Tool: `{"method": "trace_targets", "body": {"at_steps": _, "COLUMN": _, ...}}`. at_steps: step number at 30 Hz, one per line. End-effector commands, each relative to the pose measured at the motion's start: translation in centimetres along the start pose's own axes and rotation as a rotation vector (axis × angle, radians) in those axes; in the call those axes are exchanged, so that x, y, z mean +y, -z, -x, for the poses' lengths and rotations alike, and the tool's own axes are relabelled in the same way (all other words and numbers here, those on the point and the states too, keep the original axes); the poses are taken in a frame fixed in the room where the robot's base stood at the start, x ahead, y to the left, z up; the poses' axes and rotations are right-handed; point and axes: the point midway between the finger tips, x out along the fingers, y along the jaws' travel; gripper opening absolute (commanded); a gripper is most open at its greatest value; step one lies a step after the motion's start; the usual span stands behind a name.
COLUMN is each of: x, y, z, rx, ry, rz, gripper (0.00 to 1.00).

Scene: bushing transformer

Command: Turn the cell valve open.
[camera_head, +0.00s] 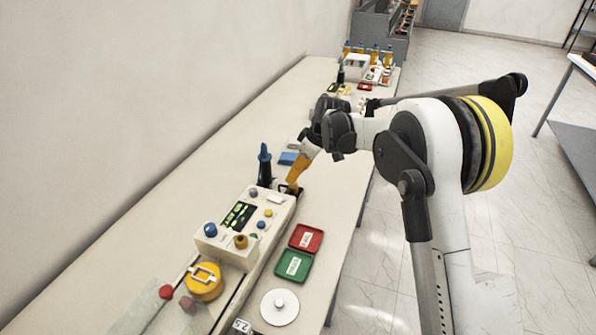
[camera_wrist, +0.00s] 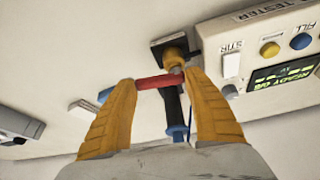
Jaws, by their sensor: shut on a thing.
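The cell valve shows in the wrist view as a red lever (camera_wrist: 157,81) on a brass-coloured body (camera_wrist: 175,55) with a dark square base. It sits beside the white tester box (camera_wrist: 230,45), which also stands on the bench in the head view (camera_head: 225,245). My gripper (camera_wrist: 158,84) has its two orange fingers at either end of the red lever, shut on it. The lever lies across the picture, nearly level with a slight tilt. In the head view my gripper (camera_head: 293,181) reaches down at the tester's far end and hides most of the valve.
A black bottle with a blue top (camera_head: 264,165) stands close left of my gripper. A red tray (camera_head: 306,238) and a green tray (camera_head: 294,265) lie right of the tester. A blue item (camera_head: 288,158) lies behind. Bare bench (camera_head: 215,155) runs along the wall.

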Motion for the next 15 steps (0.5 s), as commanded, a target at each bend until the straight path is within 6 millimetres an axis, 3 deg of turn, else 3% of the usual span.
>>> {"method": "trace_targets", "body": {"at_steps": 15, "x": -0.68, "y": -0.96, "z": 0.35, "rx": -0.001, "ry": -0.18, "rz": -0.432, "gripper": 0.3}}
